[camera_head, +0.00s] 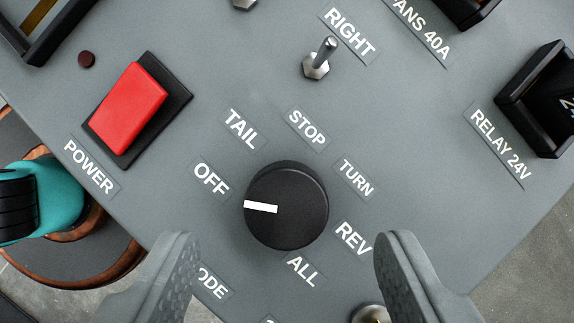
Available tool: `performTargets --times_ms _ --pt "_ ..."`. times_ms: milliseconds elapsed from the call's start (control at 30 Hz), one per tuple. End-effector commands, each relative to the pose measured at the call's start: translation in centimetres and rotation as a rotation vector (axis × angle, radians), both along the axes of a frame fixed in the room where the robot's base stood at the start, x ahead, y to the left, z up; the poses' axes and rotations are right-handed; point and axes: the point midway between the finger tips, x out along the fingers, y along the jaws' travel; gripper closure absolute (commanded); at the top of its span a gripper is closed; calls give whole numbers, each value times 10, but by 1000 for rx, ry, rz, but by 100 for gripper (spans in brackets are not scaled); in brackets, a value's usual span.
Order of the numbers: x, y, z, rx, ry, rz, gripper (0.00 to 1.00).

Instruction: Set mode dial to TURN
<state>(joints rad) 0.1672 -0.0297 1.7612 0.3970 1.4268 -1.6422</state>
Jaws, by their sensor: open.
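The mode dial (300,190) is a round black knob on the grey panel, in the lower middle of the view. Its white pointer mark (261,207) points left, nearest the OFF label (211,178). TAIL (241,129), STOP (307,129), TURN (355,178), REV (353,240) and ALL (304,271) run clockwise around it. My gripper (285,244) is open, its two fingers wide apart on either side of the dial, not touching it in this view. The left finger partly covers a label reading "ODE".
A red rocker switch (129,107) with a POWER label sits upper left. A metal toggle (322,62) marked RIGHT stands above the dial. A black RELAY 24V socket (530,110) is at right. A teal object (45,195) lies beyond the panel's left edge.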

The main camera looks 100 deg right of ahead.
Motion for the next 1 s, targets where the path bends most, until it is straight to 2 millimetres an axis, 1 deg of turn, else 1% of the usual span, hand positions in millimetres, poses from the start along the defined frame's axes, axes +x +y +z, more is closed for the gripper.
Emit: performTargets --times_ms 100,300,633,667,700,867,900,1000 --pt "1 6 -15 0 1 0 43" --pt "2 12 -29 0 0 0 43" --pt "2 13 -31 0 0 0 43" --pt "2 13 -31 0 0 0 47" --pt "2 13 -31 0 0 0 55" --pt "2 13 -31 0 0 0 86" --pt "2 13 -31 0 -1 0 88" --pt "2 13 -31 0 0 -2 88"
